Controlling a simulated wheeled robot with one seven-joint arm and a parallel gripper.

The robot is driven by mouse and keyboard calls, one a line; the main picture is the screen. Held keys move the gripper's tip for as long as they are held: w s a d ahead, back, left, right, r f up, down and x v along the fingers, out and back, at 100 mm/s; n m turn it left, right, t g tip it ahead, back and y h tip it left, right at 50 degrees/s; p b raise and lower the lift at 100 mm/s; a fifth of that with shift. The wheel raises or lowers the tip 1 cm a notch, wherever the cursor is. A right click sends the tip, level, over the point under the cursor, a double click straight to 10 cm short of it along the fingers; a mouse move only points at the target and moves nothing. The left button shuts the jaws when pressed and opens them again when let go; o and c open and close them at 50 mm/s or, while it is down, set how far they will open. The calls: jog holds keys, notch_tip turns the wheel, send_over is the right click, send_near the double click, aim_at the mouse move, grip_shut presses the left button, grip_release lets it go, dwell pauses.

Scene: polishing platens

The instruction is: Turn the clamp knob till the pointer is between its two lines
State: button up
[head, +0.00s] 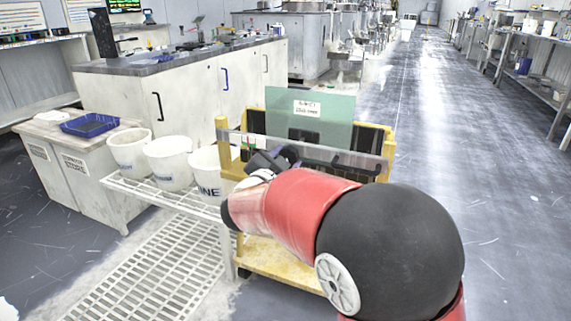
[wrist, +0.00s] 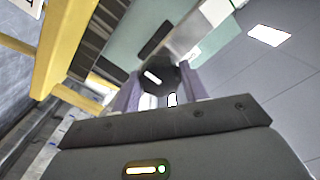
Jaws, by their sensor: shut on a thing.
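The clamp knob (wrist: 178,75) is dark and faceted and sits between my gripper's two fingers in the wrist view. A short white bar (wrist: 152,77) shows on its dark face, and a small white mark (wrist: 172,99) shows just below. I cannot tell which is the pointer or make out the two lines. My gripper (wrist: 160,92) is shut on the knob, one grey-purple finger on each side. In the head view my gripper (head: 272,160) is at the left part of the clear clamp bar (head: 310,150) on the yellow cart; the knob is not clear there.
The yellow cart (head: 389,150) holds an upright green glass sheet (head: 345,105) with a white label. A white slatted rack (head: 185,195) with white buckets (head: 168,163) stands close at left. A long cabinet (head: 190,90) is behind. The aisle at right is free.

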dwell(0.4)
jog(key=o, duration=0.9)
jog(key=shift+o, duration=0.2)
jog(key=v, duration=0.8)
jog(key=shift+w+r, duration=0.15)
